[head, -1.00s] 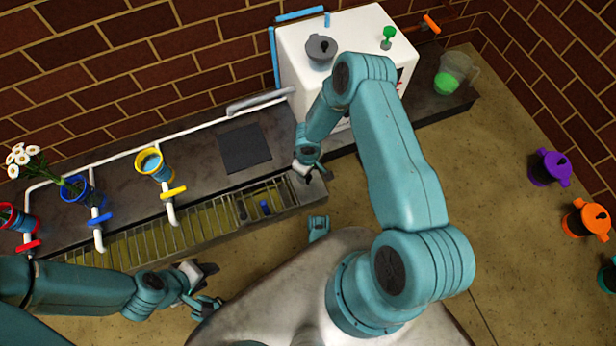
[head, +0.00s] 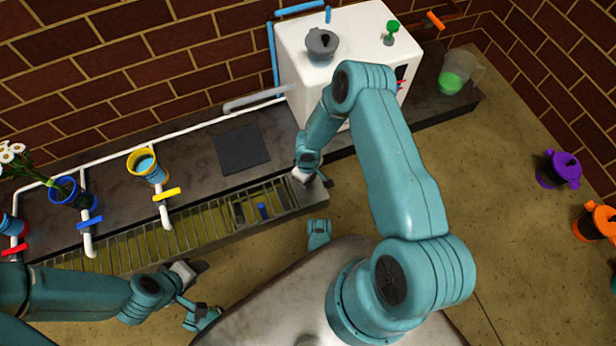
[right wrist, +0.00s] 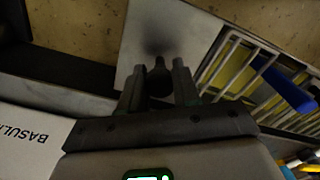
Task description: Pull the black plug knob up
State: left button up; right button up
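The black plug knob (right wrist: 158,76) shows in the right wrist view as a small dark upright shape over a pale plate at the end of the grated trough. My right gripper (right wrist: 158,88) has its two fingers apart, one on each side of the knob. I cannot tell whether they touch it. In the head view my right gripper (head: 312,181) is at the right end of the trough (head: 200,228), and the knob is hidden there. My left gripper (head: 198,268) is in front of the trough, away from the knob; its fingers are too small to read.
A blue item (head: 262,211) lies in the trough beside the right gripper. A white box (head: 355,45) with a grey pot (head: 321,44) stands behind. Blue (head: 72,193) and yellow (head: 148,166) cups stand by the pipes at left. A dark square plate (head: 242,149) lies on the counter.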

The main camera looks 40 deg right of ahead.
jog(key=shift+r, duration=0.15)
jog(key=shift+r+p, duration=0.95)
jog(key=shift+r, duration=0.55)
jog(key=o, duration=0.9)
jog(key=shift+c, duration=0.2)
notch_tip(320, 180, up, 9)
jog(key=p, duration=0.5)
